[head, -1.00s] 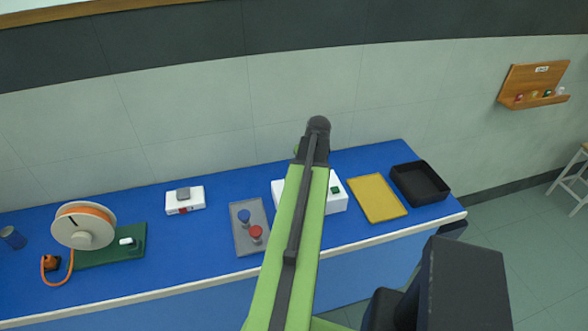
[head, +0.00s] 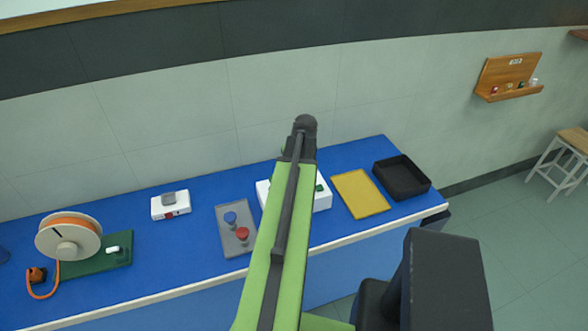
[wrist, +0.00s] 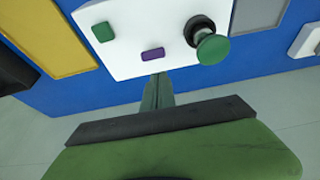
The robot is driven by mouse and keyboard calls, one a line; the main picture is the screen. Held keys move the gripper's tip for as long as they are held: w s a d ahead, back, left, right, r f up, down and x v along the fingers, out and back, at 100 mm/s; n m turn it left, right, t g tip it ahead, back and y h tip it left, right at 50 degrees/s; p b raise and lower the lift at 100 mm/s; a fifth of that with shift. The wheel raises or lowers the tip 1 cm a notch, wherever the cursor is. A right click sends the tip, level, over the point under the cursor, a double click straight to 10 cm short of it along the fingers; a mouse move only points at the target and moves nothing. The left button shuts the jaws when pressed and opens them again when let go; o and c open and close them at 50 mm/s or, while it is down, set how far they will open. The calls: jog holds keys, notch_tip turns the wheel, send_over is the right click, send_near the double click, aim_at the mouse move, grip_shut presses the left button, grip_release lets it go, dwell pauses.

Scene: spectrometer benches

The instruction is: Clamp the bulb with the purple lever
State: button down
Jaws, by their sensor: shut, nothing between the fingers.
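The white box (head: 322,200) stands on the blue bench, partly hidden behind my arm in the head view. In the wrist view, the box (wrist: 130,15) fills the top middle. The purple lever (wrist: 152,54) is a small bar on the box near its lower edge. The bulb (wrist: 213,48) is green and rounded, at a dark round socket (wrist: 200,30) to the right of the lever. My gripper (wrist: 157,80) is shut and empty, its tips just below the purple lever in the picture. I cannot tell whether they touch the box.
A green block (wrist: 103,31) sits on the box left of the lever. The yellow tray (head: 360,194) and black bin (head: 402,178) stand right of the box in the head view. A grey tray with two knobs (head: 222,242) stands left of it.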

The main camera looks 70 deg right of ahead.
jog(key=shift+w+d+r, duration=0.25)
jog(key=shift+d+r, duration=0.05)
jog(key=s+a+p+v, duration=0.1)
jog(key=p+v, duration=0.7)
jog(key=v, duration=0.1)
jog(key=shift+a+f, duration=0.2)
jog(key=shift+f, duration=0.05)
